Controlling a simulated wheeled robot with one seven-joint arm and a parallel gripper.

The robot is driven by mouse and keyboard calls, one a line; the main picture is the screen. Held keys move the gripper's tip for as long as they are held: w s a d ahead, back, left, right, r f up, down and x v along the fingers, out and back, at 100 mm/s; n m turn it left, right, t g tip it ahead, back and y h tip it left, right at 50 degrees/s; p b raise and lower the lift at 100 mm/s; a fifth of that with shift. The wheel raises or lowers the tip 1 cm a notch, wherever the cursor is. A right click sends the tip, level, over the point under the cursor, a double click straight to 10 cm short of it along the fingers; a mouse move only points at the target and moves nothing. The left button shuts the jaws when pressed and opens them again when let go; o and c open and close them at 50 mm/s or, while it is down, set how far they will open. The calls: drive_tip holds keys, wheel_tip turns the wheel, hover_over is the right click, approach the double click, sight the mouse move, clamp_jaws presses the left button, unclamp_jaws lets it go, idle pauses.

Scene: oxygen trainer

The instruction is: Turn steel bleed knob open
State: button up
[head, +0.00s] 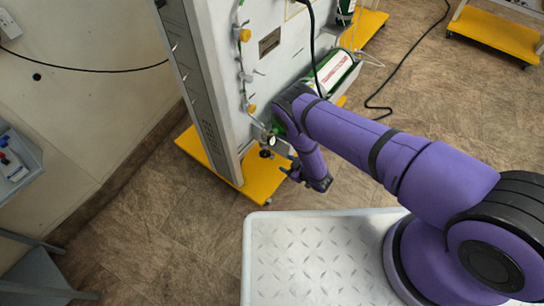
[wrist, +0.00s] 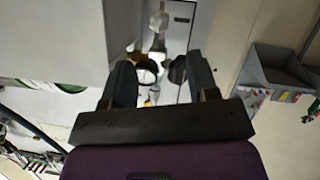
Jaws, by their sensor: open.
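My gripper (head: 294,172) is open at the lower end of the panel's right side in the head view. In the wrist view my gripper (wrist: 160,72) has its two dark fingers apart. Between and beyond them is a small round pale-faced fitting with a dark rim (wrist: 146,71), and a pale metal knob (wrist: 158,21) shows farther up. I cannot tell for sure which is the steel bleed knob, or whether a finger touches anything. In the head view small fittings (head: 271,140) sit at the panel's lower edge, just left of my gripper.
The trainer panel (head: 215,60) stands on a yellow base (head: 228,180). Yellow knobs (head: 250,108) line its edge. A green and white cylinder (head: 338,72) lies behind my arm. A grey bin (head: 18,165) is on the left wall. A black cable (head: 402,68) crosses the floor.

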sight(273, 157)
drive_tip(key=x, duration=0.9)
drive_tip(key=shift+w+a, duration=0.2)
drive_tip(key=shift+c, duration=0.2)
drive_tip(key=c, duration=0.9)
